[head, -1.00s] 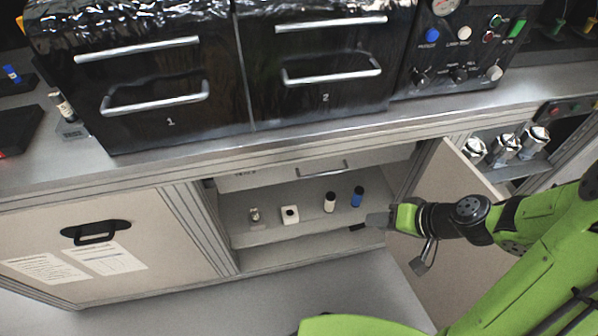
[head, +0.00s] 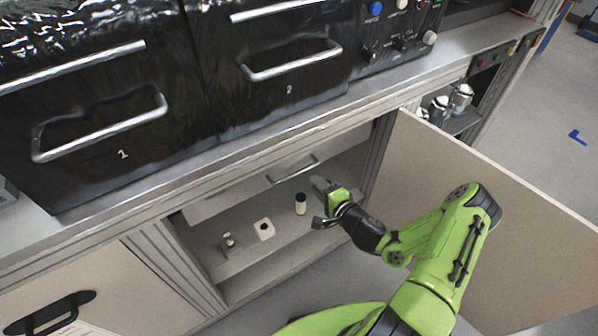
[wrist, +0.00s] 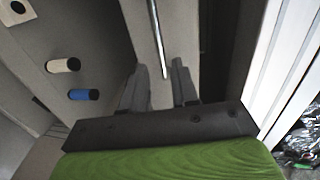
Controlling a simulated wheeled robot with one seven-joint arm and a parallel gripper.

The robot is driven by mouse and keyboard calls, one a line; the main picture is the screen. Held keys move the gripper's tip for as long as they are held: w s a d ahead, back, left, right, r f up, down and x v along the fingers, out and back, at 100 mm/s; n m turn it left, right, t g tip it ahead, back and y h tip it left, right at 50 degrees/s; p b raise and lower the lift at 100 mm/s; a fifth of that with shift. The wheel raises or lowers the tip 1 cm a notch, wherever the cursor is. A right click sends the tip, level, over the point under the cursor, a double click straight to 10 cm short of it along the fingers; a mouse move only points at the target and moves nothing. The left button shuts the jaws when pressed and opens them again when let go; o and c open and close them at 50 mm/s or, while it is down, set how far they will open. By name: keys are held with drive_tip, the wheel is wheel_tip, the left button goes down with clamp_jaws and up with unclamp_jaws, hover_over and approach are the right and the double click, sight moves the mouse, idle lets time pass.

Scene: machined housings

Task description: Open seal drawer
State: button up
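The seal drawer (head: 240,187) is a pale drawer front under the counter, inside the open cabinet, and looks shut. Its label cannot be read. Its thin metal handle (head: 292,169) runs along the front. My gripper (head: 321,202) is open, in front of the cabinet, just below and right of the handle. In the wrist view my gripper (wrist: 162,78) has its two fingers apart and empty. There the handle (wrist: 157,38) points down the picture, with its lower end between the fingertips. I cannot tell how deep the gap to it is.
On the shelf below are a white bottle with a black cap (head: 300,204), a white block (head: 264,229) and a small metal part (head: 229,240). A blue bottle (wrist: 83,95) shows in the wrist view. The open cabinet door (head: 480,195) stands at the right.

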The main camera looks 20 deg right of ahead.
sight(302, 171)
drive_tip(key=x, duration=0.9)
drive_tip(key=shift+w, duration=0.1)
drive_tip(key=shift+c, duration=0.3)
clamp_jaws()
